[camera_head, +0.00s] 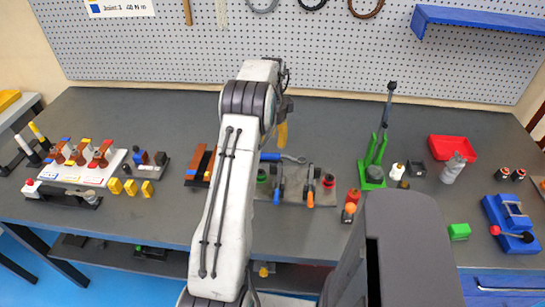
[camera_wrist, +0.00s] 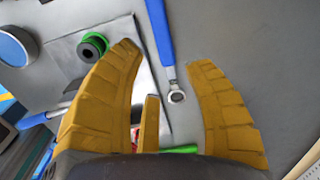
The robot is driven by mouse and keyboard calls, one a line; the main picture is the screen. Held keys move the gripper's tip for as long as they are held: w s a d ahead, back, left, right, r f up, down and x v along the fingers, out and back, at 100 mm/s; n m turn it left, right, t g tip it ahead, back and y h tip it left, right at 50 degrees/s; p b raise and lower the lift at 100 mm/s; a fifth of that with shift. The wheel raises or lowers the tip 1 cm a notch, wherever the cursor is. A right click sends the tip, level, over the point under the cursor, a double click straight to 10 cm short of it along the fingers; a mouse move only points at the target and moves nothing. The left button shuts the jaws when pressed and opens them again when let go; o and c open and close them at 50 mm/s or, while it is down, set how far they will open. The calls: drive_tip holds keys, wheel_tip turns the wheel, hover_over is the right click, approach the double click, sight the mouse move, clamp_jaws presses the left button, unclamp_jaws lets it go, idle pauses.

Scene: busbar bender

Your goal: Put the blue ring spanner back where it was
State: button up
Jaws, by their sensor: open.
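The blue ring spanner (camera_head: 272,156) lies just behind the grey tool plate (camera_head: 293,192) in the head view, its blue handle to the left and metal ring to the right. In the wrist view the spanner (camera_wrist: 160,30) lies between my open yellow fingers, with its ring end nearer the palm, beside the plate's edge. My gripper (camera_wrist: 163,58) is open and empty, pointing down above the spanner. In the head view my gripper (camera_head: 282,133) is partly hidden by the arm.
The plate holds other tools and a green-and-black roll (camera_wrist: 93,46). A green lever press (camera_head: 374,172) and a red tray (camera_head: 452,148) stand to the right. A busbar assembly (camera_head: 85,160) is at the left. The bench behind the spanner is clear up to the pegboard (camera_head: 330,55).

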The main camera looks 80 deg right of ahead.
sight(273, 156)
drive_tip(key=shift+s+f, duration=0.4)
drive_tip(key=shift+f, duration=0.35)
drive_tip(key=shift+w+f+p, duration=0.15)
drive_tip(key=shift+f+p, duration=0.65)
drive_tip(key=shift+f, duration=2.3)
clamp_jaws()
